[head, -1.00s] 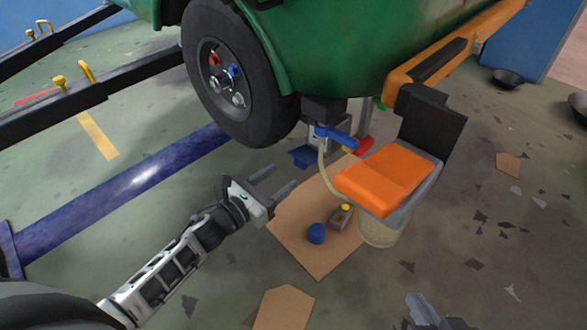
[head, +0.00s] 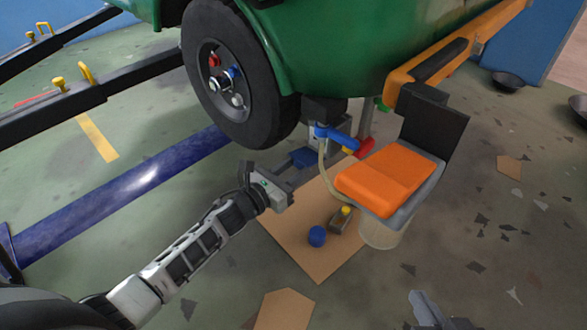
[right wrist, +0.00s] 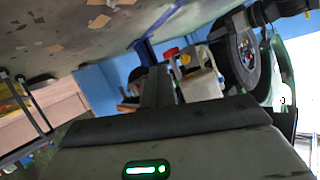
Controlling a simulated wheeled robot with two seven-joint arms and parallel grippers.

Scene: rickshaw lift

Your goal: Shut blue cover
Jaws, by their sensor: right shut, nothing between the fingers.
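The blue cover (head: 303,158) is a small flat flap at the front of a grey unit (head: 342,140) under the green body, beside the wheel. It sticks out from the unit and looks open. My left gripper (head: 290,178) is just in front of and below the cover, pointing at it. Its fingers are foreshortened against the dark background, so their gap is unclear, as is any contact with the cover. My right gripper (head: 425,300) shows partly at the bottom edge. In the right wrist view its fingers (right wrist: 158,85) are together and empty.
The wheel (head: 238,75) stands left of the unit. An orange-topped seat (head: 388,178) stands to the right, with a blue-and-red handle (head: 345,140) between. A blue cap (head: 317,236) and a small yellow-topped item (head: 341,218) lie on cardboard (head: 300,255) below.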

